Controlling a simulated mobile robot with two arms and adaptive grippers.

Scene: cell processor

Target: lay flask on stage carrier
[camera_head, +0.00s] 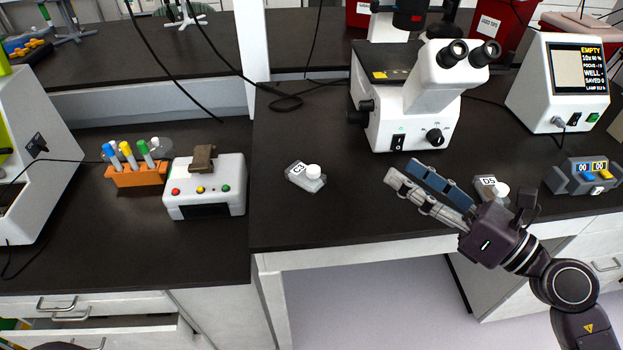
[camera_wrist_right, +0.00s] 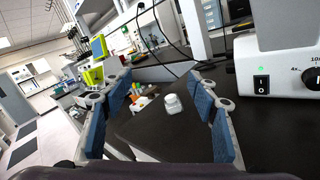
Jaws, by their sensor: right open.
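A clear flask labelled C3 with a white cap (camera_head: 303,178) lies on the dark bench left of the microscope. It also shows, small, in the right wrist view (camera_wrist_right: 172,104), between the fingers but farther off. A second flask labelled D5 (camera_head: 487,185) lies behind my right gripper, which partly hides it. My right gripper (camera_head: 401,168) is open and empty above the bench front, pointing left toward the C3 flask and apart from it. The dark microscope stage (camera_head: 372,60) bears a yellow label; I cannot make out a separate carrier. My left gripper is not in view.
The white microscope (camera_head: 428,95) stands behind my right gripper. A white box with coloured buttons (camera_head: 205,190) and an orange tube rack (camera_head: 137,176) are on the left. A display unit (camera_head: 560,85) and a small grey device (camera_head: 583,176) stand right. The bench around C3 is clear.

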